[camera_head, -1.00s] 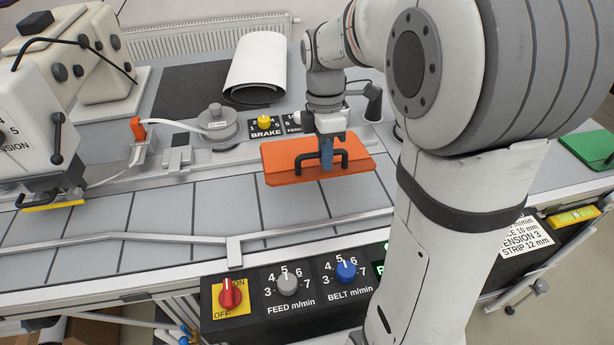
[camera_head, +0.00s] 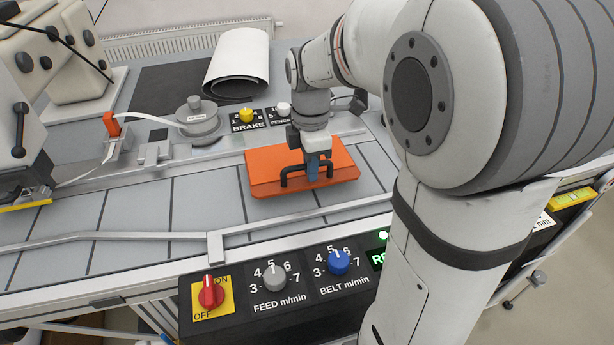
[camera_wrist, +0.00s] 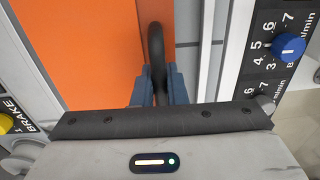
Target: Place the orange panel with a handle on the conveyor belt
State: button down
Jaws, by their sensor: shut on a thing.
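The orange panel (camera_head: 262,171) lies flat over the grey conveyor belt (camera_head: 206,204), near its far guide rail; I cannot tell if it touches the belt. Its black handle (camera_head: 290,179) faces up. My gripper (camera_head: 312,170) is above the panel with its blue fingers shut on the handle. In the wrist view the gripper (camera_wrist: 157,92) has one finger on each side of the black handle (camera_wrist: 156,40), and the orange panel (camera_wrist: 80,50) fills the upper left. The panel's right part is partly hidden by my gripper.
A control box with a red switch (camera_head: 211,292), a grey knob (camera_head: 274,277) and a blue knob (camera_head: 339,262) lines the near edge. A near rail (camera_head: 110,237) runs along the belt. A white roll (camera_head: 238,60) and a tape reel (camera_head: 198,118) stand behind. The belt left of the panel is clear.

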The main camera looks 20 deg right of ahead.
jog(key=shift+f, duration=1.55)
jog(key=c, duration=1.5)
grip_release()
jog(key=shift+o, duration=0.2)
jog(key=shift+r, duration=0.1)
